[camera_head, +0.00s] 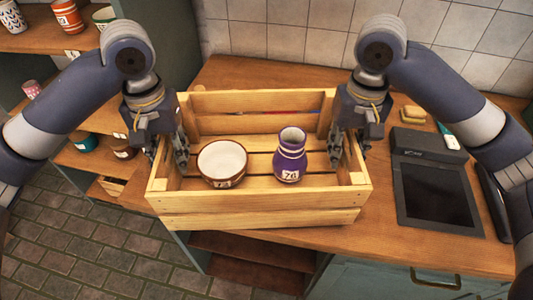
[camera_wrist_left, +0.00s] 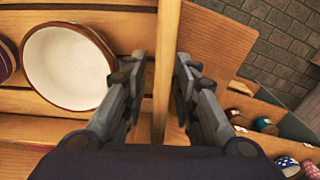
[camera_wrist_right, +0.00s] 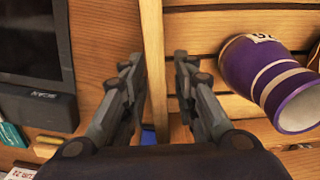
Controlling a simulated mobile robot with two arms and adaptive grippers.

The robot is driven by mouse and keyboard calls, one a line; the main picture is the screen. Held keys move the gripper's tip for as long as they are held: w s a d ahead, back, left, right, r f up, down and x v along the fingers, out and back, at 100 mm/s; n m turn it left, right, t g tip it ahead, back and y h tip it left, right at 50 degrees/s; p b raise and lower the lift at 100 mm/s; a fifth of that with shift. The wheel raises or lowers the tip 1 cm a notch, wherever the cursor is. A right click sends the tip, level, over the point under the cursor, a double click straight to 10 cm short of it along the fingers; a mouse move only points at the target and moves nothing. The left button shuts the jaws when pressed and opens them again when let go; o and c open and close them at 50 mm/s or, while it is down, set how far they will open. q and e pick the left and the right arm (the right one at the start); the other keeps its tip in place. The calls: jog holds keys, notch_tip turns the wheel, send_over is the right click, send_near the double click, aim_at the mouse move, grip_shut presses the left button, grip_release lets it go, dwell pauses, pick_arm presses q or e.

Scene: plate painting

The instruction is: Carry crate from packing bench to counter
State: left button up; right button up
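The slatted wooden crate (camera_head: 262,213) stands on a wooden worktop (camera_head: 385,232). Inside it are a white bowl with a brown rim (camera_head: 222,161) on the left and a purple vase with pale bands (camera_head: 290,160) right of it, both upright. My left gripper (camera_wrist_left: 160,65) has its fingers on either side of the crate's left wall, with a visible gap. My right gripper (camera_wrist_right: 155,65) likewise straddles the right wall, fingers apart. Both look open; the fingers' lower parts are partly hidden in the head view.
A dark screen device (camera_head: 437,192) lies close to the crate's right, with a yellow sponge-like block (camera_head: 412,114) behind it. A tiled wall (camera_head: 285,45) closes the back. Shelves with painted pots (camera_head: 68,17) stand at left. Brick floor (camera_head: 75,240) lies open at front left.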

pick_arm(q)
jog(key=shift+w+r, duration=0.1)
jog(key=shift+r, duration=0.5)
pick_arm(e)
jog(key=shift+a, duration=0.1)
pick_arm(q)
notch_tip(320, 180, up, 11)
jog(key=shift+f, duration=0.15)
pick_arm(e)
notch_tip(320, 180, up, 12)
dwell(0.5)
dwell(0.4)
